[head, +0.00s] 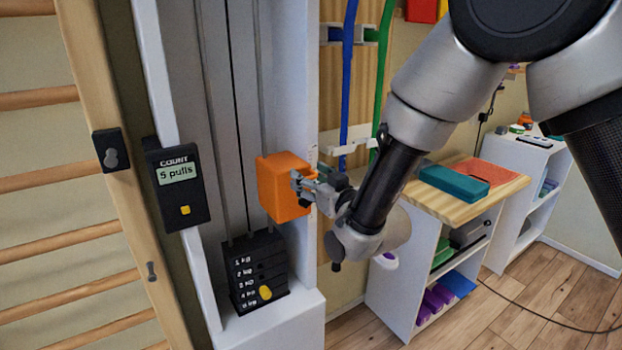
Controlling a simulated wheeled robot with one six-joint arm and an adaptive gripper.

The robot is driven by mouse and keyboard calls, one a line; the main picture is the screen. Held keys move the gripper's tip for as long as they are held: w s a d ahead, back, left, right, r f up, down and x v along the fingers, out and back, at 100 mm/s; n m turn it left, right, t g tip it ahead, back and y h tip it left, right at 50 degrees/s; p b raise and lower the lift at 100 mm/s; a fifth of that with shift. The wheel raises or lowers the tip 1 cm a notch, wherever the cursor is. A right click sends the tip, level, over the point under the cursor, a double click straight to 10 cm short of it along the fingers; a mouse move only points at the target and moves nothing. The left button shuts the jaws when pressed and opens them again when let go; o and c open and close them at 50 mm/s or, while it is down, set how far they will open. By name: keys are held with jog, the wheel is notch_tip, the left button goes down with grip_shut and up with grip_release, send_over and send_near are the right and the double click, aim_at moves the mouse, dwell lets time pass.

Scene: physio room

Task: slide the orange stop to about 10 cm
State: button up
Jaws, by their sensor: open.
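The orange stop (284,183) is a block on the vertical rails of the pulley machine, above the black weight stack. My gripper (299,187) is at the right part of the block's front, its fingers over that face. It is open; whether the fingers touch the block cannot be told. No scale in centimetres can be made out in this view.
The black weight stack (258,272) with a yellow pin sits below. A counter (177,185) reading "5 pulls" hangs on the left post. Wooden wall bars (55,240) stand at left. A wooden-topped shelf (450,203) stands at right, with wooden floor beyond.

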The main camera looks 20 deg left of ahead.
grip_shut()
jog(key=shift+r, duration=0.45)
grip_release()
jog(key=shift+s+d+f, duration=0.25)
jog(key=shift+d+f, duration=0.1)
jog(key=shift+d, duration=0.1)
jog(key=v, duration=1.1)
jog(key=shift+s+r, duration=0.3)
jog(key=shift+s, duration=0.1)
